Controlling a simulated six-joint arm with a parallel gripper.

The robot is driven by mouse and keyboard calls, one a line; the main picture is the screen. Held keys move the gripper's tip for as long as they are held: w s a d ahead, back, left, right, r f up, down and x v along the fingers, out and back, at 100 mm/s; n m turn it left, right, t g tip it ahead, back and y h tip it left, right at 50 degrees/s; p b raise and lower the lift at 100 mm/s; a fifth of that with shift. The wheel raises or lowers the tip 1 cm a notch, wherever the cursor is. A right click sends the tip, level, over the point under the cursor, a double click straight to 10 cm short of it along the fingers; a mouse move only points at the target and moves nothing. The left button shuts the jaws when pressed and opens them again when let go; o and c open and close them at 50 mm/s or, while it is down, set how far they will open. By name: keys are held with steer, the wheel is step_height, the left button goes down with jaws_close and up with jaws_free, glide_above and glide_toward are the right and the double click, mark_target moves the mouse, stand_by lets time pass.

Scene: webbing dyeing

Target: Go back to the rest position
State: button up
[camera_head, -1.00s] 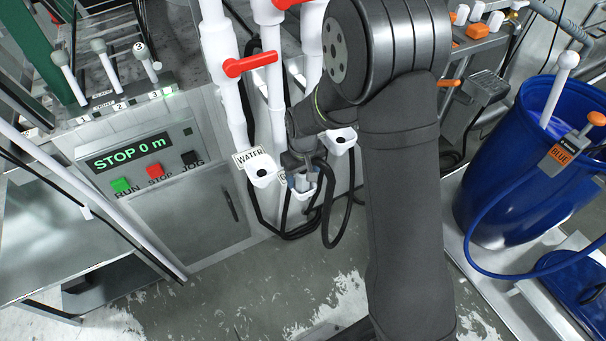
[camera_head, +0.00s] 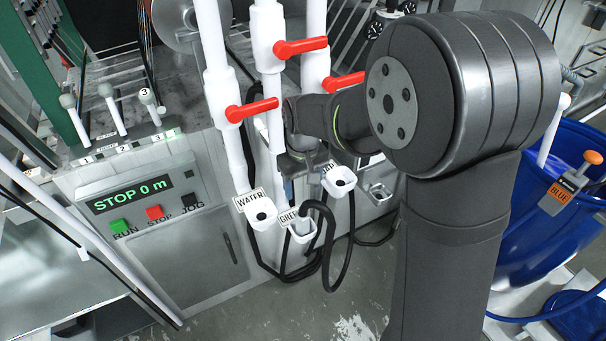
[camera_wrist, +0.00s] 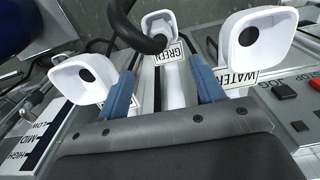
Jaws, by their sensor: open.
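My gripper (camera_wrist: 163,88) is open and empty, with its two blue fingers apart in the wrist view. In the head view my gripper (camera_head: 302,182) is partly hidden by my own arm and is just above the white cup labelled GREEN (camera_head: 302,231). A black hose (camera_head: 328,222) arches over to the GREEN cup; I cannot tell how far its end sits inside. In the wrist view the hose (camera_wrist: 140,36) shows beyond the fingers, in front of the GREEN cup (camera_wrist: 160,22), and nothing is between the fingers.
The WATER cup (camera_head: 255,213) and another white cup (camera_head: 338,181) flank the GREEN cup. Red valve handles (camera_head: 252,110) stick out from white pipes close by. A control panel (camera_head: 140,200) reads STOP 0 m. A blue barrel (camera_head: 560,200) stands at right.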

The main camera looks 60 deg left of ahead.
mark_target(303, 214)
steer(key=shift+r, duration=1.65)
step_height(303, 214, down, 18)
steer(key=shift+r, duration=0.45)
